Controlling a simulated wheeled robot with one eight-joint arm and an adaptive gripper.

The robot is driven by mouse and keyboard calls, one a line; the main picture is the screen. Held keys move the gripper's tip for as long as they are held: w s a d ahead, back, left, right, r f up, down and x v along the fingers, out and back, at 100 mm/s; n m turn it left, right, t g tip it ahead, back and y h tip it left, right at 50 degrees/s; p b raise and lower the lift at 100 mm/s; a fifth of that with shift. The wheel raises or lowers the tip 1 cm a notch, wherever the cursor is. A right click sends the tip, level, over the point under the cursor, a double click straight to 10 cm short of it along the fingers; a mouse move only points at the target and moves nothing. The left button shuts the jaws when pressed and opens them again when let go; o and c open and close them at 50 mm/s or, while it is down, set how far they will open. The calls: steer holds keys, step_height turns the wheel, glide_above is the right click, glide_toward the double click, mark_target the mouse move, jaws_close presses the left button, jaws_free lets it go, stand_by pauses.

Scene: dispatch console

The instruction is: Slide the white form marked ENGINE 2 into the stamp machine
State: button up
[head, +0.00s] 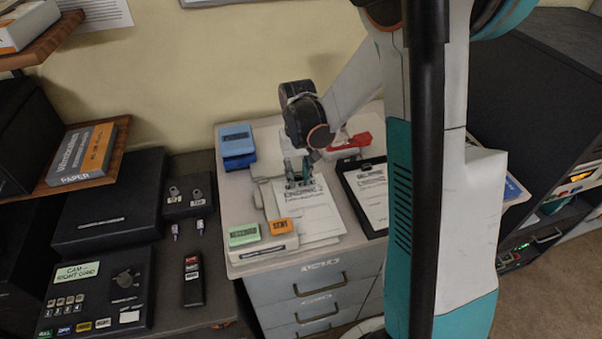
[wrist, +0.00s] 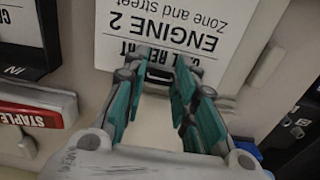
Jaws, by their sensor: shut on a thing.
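The white form marked ENGINE 2 (wrist: 150,32) fills the top of the wrist view, its print upside down. In the head view the form (head: 308,213) is over the grey cabinet top. My gripper (head: 298,181) is shut on its top edge, near the heading; in the wrist view the fingers (wrist: 163,68) meet at that edge, partly covering the heading. I cannot tell whether the form lies flat or is slightly lifted. A low pale box (head: 264,250) stands at the cabinet's front, left of the form; I cannot tell whether it is the stamp machine.
Green (head: 243,234) and orange (head: 281,226) blocks sit on the pale box. A black tray with paper (head: 352,187) lies right of the form. A red stapler (wrist: 30,108) is behind it, and blue boxes (head: 236,140) stand back left. Dark desk equipment is further left.

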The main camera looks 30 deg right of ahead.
mark_target(285, 184)
steer(key=shift+a, duration=0.25)
steer(key=shift+w+a, duration=0.1)
steer(key=shift+a, duration=0.25)
steer(key=shift+w+a, duration=0.1)
steer(key=shift+a, duration=0.5)
steer(key=shift+a, duration=0.25)
steer(key=shift+w+a+f+b, duration=0.1)
steer(key=shift+w+a+b, duration=0.05)
steer(key=shift+a+b, duration=0.3)
stand_by(1.3)
steer(key=o, duration=1.6)
steer(key=shift+o, duration=0.2)
steer(key=shift+r+p, duration=2.4)
steer(key=shift+r, duration=1.1)
